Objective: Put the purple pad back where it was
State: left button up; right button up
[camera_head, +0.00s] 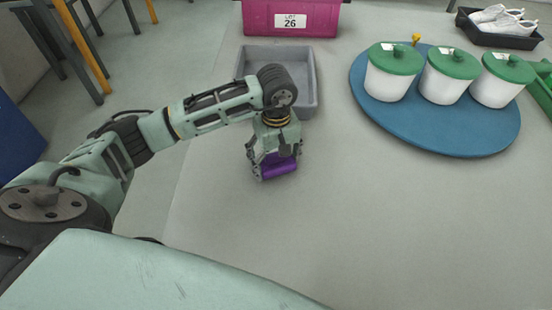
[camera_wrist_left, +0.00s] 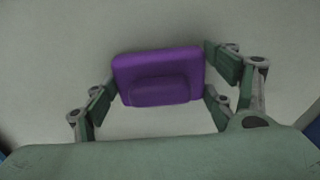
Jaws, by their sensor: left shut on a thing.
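The purple pad (camera_head: 279,167) is in my left gripper (camera_head: 275,170) in the head view, over the grey table in front of the grey tray. In the left wrist view the pad (camera_wrist_left: 158,76) is a purple block with a raised part, between the two green fingers of my left gripper (camera_wrist_left: 160,82). The gripper is shut on it. I cannot tell whether the pad touches the table or is held just above it. My right gripper is not in view.
A grey tray (camera_head: 242,68) stands behind my left gripper, partly hidden by my arm. A magenta bin (camera_head: 262,18) labelled 26 is behind it. A blue round board (camera_head: 480,146) at the right bears white pots with green lids (camera_head: 447,78). A dark tray (camera_head: 492,38) holds white shoes. The table's front right is clear.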

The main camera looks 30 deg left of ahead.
aim_at(276, 154)
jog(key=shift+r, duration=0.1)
pick_arm(q)
jog(key=shift+f, duration=0.1)
jog(key=o, duration=1.1)
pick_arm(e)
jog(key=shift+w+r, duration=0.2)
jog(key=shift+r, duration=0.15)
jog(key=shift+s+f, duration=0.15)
pick_arm(q)
notch_tip(276, 154, up, 12)
jog(key=shift+r+p, duration=0.2)
jog(key=shift+p, duration=0.45)
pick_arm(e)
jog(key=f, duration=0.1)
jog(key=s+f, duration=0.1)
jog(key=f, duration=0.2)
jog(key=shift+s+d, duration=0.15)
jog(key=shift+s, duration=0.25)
